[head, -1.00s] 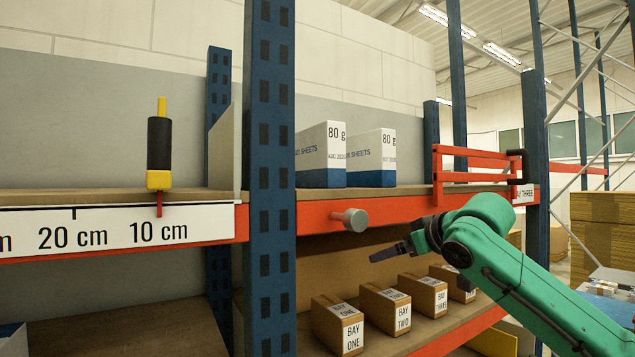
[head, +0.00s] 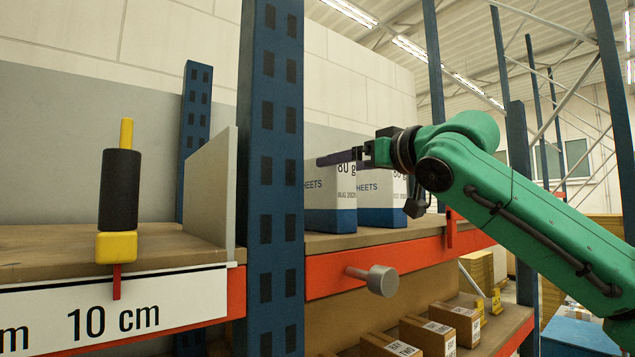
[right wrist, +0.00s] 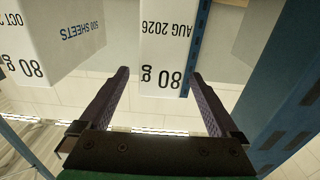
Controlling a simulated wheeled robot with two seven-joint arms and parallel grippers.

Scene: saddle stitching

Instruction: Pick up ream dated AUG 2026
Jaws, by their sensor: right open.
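The ream dated AUG 2026 (head: 328,207) is a white and blue box standing upright on the upper shelf, just right of the blue post. In the right wrist view the same ream (right wrist: 166,45) appears upside down, its date and "80 g" readable. My right gripper (right wrist: 160,74) is open and empty. Its two dark fingers line up on either side of that ream's upper end in the wrist view; I cannot tell how far the fingers reach along it. In the head view the gripper is at the top of the reams and hides part of them. My left gripper is not in view.
A second ream (head: 383,202), dated OCT in the wrist view (right wrist: 50,40), stands close on the right. A blue post (head: 270,180) and grey divider (head: 212,190) stand left. A grey knob (head: 382,280) juts from the orange beam. Labelled cartons (head: 455,322) sit below.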

